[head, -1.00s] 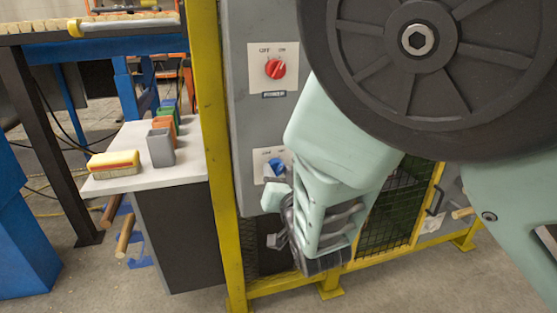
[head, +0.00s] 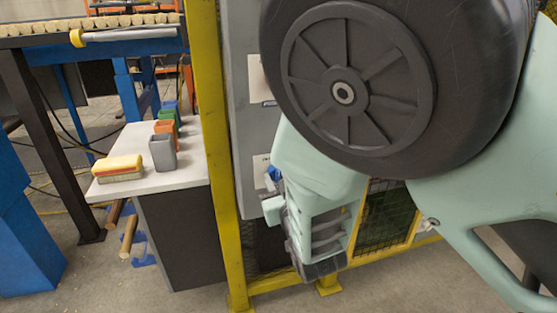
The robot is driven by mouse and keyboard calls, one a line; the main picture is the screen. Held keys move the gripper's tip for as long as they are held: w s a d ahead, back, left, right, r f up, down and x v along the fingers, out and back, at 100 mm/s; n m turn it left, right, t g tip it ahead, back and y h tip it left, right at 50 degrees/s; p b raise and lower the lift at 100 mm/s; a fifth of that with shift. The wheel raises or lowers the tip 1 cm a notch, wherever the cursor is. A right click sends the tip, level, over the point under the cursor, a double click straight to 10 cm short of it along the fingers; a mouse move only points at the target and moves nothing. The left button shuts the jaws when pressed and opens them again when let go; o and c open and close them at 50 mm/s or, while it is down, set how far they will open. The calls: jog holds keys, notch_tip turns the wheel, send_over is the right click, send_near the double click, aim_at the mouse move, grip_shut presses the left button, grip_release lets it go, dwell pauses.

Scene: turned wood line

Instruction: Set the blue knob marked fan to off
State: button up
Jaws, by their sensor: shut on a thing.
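The blue knob (head: 274,174) shows in part on its pale label plate (head: 260,168), low on the grey panel. My own arm covers most of it, and the knob's marking and pointer cannot be read. My gripper (head: 277,192) is at the knob, coming in from the right and below. Its jaws are shut on the knob, but the fingertips are largely hidden behind the pale green wrist.
Above, the upper plate (head: 258,80) is mostly covered by my arm.

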jog(key=shift+n+p, duration=2.05)
jog(key=shift+n, duration=1.25)
jog(key=o, duration=1)
jog(key=shift+s+d, duration=0.1)
jog(key=shift+s, duration=0.05)
jog(key=p+v, duration=0.3)
jog(key=v, duration=1.4)
jog(key=shift+s+r, duration=0.1)
